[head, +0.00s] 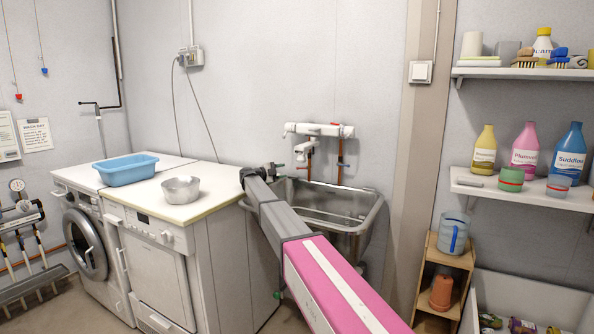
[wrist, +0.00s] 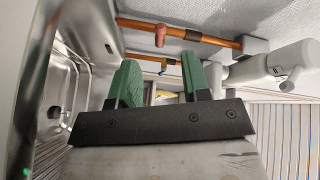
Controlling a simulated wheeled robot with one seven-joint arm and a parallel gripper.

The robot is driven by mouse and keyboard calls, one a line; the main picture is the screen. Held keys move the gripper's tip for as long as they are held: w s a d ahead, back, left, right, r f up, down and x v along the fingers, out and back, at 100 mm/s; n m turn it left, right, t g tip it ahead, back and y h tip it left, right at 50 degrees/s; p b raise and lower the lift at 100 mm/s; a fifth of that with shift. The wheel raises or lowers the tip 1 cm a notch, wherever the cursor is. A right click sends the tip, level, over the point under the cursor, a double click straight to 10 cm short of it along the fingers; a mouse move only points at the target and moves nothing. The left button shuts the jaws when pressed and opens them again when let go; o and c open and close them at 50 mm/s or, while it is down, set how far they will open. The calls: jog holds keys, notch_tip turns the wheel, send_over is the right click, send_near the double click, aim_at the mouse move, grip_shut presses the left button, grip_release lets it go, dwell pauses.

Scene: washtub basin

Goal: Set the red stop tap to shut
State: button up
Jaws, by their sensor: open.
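The red stop tap (wrist: 160,36) sits on a copper pipe in the wrist view, beyond my fingertips. Its short red handle appears to stand out across the pipe; its exact angle is hard to judge. In the head view, it shows as a small red spot (head: 342,163) on the right-hand pipe below the white mixer. My gripper (wrist: 160,82) is open and empty, with two green fingers apart. In the head view, my gripper (head: 279,167) is left of the taps above the basin's back-left corner, partly hidden by my wrist. It is apart from the red tap.
A white-topped machine with a metal bowl (head: 181,189) stands left. Shelves are at right.

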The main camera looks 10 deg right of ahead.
aim_at(298, 168)
jog(key=x, duration=0.9)
jog(key=shift+w, duration=0.1)
grip_shut()
